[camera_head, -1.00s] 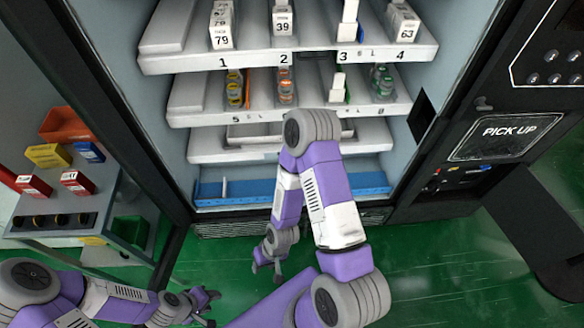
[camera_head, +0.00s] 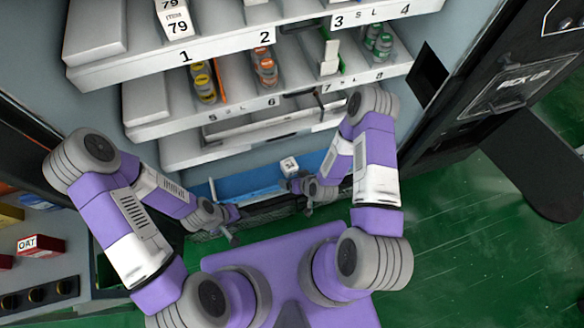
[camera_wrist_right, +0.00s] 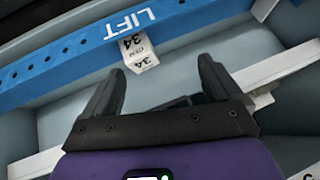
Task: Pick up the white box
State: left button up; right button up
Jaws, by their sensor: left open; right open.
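A small white box (camera_head: 289,166) with black print stands at the blue lift tray (camera_head: 247,184) low in the machine. In the right wrist view the white box (camera_wrist_right: 138,52) reads "34" and lies beyond the finger gap, against the blue "LIFT" strip (camera_wrist_right: 60,66). My right gripper (camera_head: 299,196) is open and empty, just in front of the box; its spread fingers (camera_wrist_right: 160,88) do not touch it. My left gripper (camera_head: 235,226) is open and empty, left of the right one and in front of the tray.
Shelves (camera_head: 170,122) with bottles and boxes overhang the tray. Another white carton (camera_head: 330,57) stands on the second shelf. The black pick-up panel (camera_head: 515,85) is at right. A side rack with a red-and-white box (camera_head: 40,245) is at left. Green floor (camera_head: 450,240) is open at right.

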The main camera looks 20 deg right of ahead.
aim_at(290, 166)
jog(key=w+f+n+t+b, duration=0.1)
jog(key=f+t, duration=0.1)
jog(key=w+d+f+t+b, duration=0.1)
jog(key=w+f+t, duration=0.1)
jog(key=w+f+n+t+b, duration=0.1)
jog(key=w+f+t, duration=0.1)
jog(key=f+t, duration=0.1)
jog(key=shift+d+n+b, duration=0.3)
jog(key=shift+d+b, duration=0.05)
jog(key=shift+b, duration=0.05)
jog(key=b+x, duration=0.1)
jog(key=x, duration=0.1)
jog(key=b+x, duration=0.1)
jog(key=x, duration=0.1)
jog(key=b+x, duration=0.1)
jog(key=x, duration=0.1)
jog(key=shift+w+d+f, duration=0.2)
jog(key=shift+f, duration=0.15)
jog(key=shift+w, duration=0.25)
jog(key=shift+c, duration=0.3)
jog(key=c, duration=1)
